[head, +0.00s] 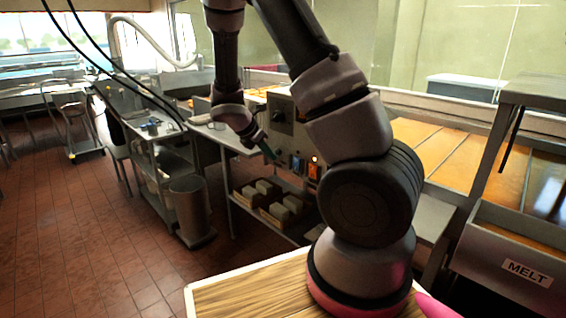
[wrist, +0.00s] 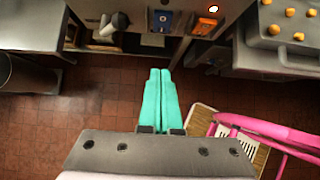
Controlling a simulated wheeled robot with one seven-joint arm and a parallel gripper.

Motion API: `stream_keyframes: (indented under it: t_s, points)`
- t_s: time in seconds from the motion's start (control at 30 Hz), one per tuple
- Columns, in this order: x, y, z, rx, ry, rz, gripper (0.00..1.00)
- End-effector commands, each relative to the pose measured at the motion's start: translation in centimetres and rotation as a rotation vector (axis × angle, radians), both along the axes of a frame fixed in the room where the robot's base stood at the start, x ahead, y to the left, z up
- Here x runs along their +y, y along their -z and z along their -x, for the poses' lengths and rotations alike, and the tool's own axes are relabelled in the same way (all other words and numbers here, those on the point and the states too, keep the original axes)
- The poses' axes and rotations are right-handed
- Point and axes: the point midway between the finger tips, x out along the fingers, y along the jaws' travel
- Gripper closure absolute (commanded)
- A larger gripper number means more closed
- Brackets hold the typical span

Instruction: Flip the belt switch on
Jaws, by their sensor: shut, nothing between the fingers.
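The grey control box (head: 283,118) with a dark knob stands beyond my arm in the head view. Low on its front are a blue switch plate (head: 297,162) and an orange switch plate (head: 314,170) with a lit lamp above it. The wrist view shows the blue plate (wrist: 161,20) and the orange plate (wrist: 206,27) at the top edge. Their labels are too small to read, so I cannot tell which is the belt switch. My gripper (wrist: 159,72) has teal fingers, shut and empty, below the plates in that view. It also shows left of the plates in the head view (head: 272,155).
A lower shelf holds boxes of pale blocks (head: 270,200). A steel bin (head: 190,208) stands at left on the tiled floor. A steel unit marked MELT (head: 515,262) is at right. A tray with orange pieces (wrist: 287,30) is at upper right in the wrist view.

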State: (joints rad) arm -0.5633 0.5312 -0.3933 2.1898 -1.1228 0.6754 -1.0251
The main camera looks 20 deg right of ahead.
Motion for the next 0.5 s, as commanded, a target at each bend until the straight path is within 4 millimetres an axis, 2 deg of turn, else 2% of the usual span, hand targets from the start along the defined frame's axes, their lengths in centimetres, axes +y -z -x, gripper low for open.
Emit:
stream_keyframes:
  t_s: [0.17,0.5]
  points:
    - [-1.6,2.2,-0.5,0.005,0.002,0.003,1.00]
    - [-5.8,7.9,-1.9,0.004,0.002,0.002,1.00]
